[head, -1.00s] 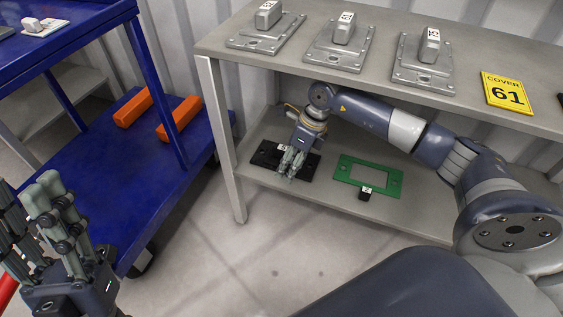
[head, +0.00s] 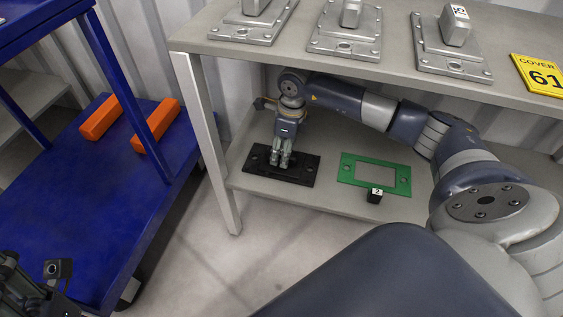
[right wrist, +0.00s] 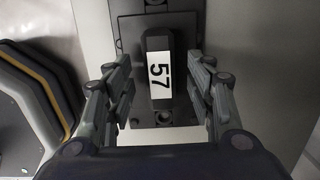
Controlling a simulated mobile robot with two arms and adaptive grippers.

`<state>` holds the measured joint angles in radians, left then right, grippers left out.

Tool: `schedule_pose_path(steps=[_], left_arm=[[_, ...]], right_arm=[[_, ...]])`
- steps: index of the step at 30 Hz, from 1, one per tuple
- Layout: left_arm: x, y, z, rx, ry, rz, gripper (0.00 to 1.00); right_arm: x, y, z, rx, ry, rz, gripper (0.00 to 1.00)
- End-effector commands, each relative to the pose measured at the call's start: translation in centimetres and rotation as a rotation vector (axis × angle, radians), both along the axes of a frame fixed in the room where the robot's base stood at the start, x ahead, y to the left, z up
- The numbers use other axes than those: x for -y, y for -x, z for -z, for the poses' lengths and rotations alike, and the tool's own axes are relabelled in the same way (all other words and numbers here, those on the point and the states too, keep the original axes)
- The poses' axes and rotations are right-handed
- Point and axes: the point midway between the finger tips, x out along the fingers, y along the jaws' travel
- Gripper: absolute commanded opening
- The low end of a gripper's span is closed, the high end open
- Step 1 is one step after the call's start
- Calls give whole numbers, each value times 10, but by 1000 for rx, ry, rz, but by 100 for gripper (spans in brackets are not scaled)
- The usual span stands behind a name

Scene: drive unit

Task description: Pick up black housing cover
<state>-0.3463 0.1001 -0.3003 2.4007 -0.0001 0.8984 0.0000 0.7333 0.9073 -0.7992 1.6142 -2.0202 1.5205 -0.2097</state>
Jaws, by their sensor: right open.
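The black housing cover (head: 299,174) lies flat on the lower shelf of the grey table, toward its left end. In the right wrist view, its raised black handle (right wrist: 155,40) carries a white label reading 57. My right gripper (head: 281,162) is over the cover, fingers pointing down. In the right wrist view the right gripper (right wrist: 158,95) is open, with a finger on each side of the handle and gaps between. My left gripper (head: 35,280) is partly in view at the lower left, cut off by the frame edge; its fingertips are unclear.
A green frame-shaped plate (head: 346,178) with a small black block (head: 375,196) lies right of the cover. The tabletop (head: 200,38) above bears several grey metal covers and a yellow sign (head: 540,74). A blue cart (head: 110,185) with orange bars (head: 155,125) stands left.

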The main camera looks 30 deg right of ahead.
Motion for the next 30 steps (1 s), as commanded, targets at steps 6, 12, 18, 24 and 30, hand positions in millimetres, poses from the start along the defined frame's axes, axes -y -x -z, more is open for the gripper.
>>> schedule_pose_path(steps=[6, 12, 18, 24, 30], left_arm=[[1, -3, -2, 36, -3, -2, 40], [1, -3, -4, 35, -3, -2, 40], [1, -3, -3, 35, -3, -2, 40], [1, -3, -4, 36, -4, -1, 40], [1, -3, -5, 37, -3, -1, 40]], right_arm=[[-2, -2, 29, -1, -1, 0, 50], [-2, -2, 27, 0, 0, 0, 48], [-2, -3, 27, 0, -1, 0, 2], [-3, -3, 26, 3, -1, 0, 0], [-2, -3, 23, 4, -2, 0, 0]])
